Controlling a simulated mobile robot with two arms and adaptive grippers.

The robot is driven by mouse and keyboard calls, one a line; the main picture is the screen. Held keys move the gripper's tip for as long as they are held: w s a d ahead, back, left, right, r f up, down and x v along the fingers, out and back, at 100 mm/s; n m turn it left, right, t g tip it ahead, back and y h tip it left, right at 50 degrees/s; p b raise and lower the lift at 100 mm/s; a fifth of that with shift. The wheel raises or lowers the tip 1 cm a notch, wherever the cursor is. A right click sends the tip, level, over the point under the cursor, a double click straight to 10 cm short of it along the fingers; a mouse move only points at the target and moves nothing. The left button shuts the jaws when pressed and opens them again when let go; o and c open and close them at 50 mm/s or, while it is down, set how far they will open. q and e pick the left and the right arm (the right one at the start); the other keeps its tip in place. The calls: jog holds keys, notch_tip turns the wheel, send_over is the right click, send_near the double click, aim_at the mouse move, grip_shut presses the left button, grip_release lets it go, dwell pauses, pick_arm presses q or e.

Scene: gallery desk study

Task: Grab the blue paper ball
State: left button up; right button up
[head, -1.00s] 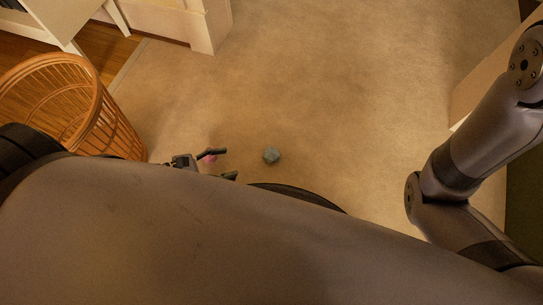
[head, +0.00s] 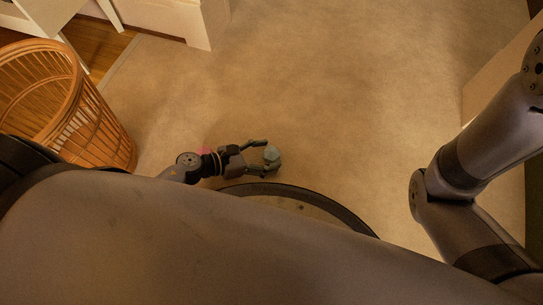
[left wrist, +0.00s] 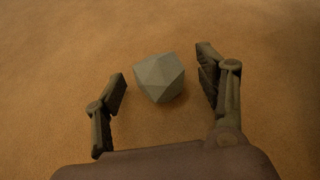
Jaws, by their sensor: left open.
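The blue paper ball (head: 271,153) is a small faceted grey-blue ball on the tan carpet, near the middle of the head view. My left gripper (head: 263,156) reaches in from the left with its fingers at the ball. In the left wrist view the ball (left wrist: 160,78) lies between and slightly beyond the two open fingertips (left wrist: 160,65). A gap shows on the left side of the ball and a smaller one on the right. My right arm shows at the right of the head view, but its gripper is out of sight.
A wicker basket (head: 112,131) stands at the left on the carpet (head: 330,90). A pink object (head: 204,150) lies just behind my left wrist, partly hidden. White furniture (head: 170,18) stands at the top left. The carpet beyond the ball is clear.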

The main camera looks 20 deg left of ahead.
pick_arm(q)
jog(key=shift+w+d+f, duration=0.1)
jog(key=shift+w+d, duration=0.15)
jog(key=c, duration=0.9)
jog(key=shift+c, duration=0.2)
